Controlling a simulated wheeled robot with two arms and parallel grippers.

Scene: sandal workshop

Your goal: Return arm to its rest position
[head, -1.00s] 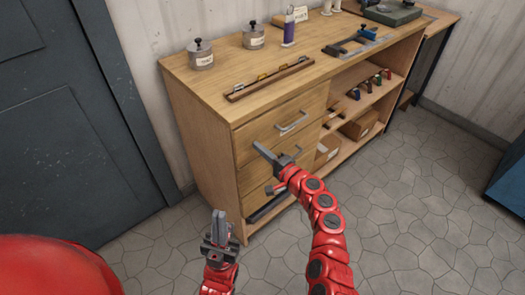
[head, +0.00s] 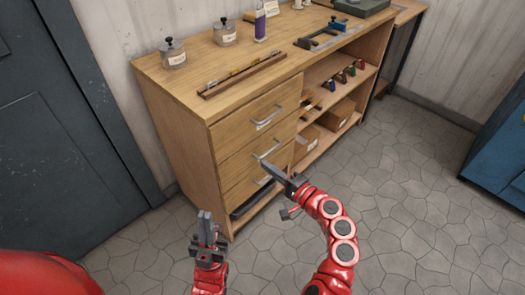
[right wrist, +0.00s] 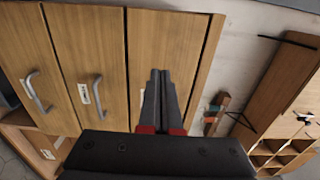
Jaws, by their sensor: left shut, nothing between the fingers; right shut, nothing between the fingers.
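My right gripper (head: 272,171) is shut and empty in front of the wooden cabinet's drawers, its tip just below the middle drawer's handle (head: 267,150) in the head view. Its closed dark fingers (right wrist: 160,88) also show in the right wrist view, in front of the wooden drawer fronts. Whether they touch the cabinet is hard to tell. My right arm (head: 335,225) is bent up from the bottom of the picture. My left gripper (head: 205,220) is shut and empty, pointing up, low in front of the cabinet's left corner.
The wooden workbench (head: 150,72) carries tins, a purple bottle (head: 260,22), a long narrow rack (head: 243,76) and a blue-handled tool (head: 325,35). Its drawers look shut. Open shelves (head: 318,140) hold boxes. A dark door (head: 65,130) is left, a blue cabinet (head: 498,150) right. Floor (head: 420,200) is clear.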

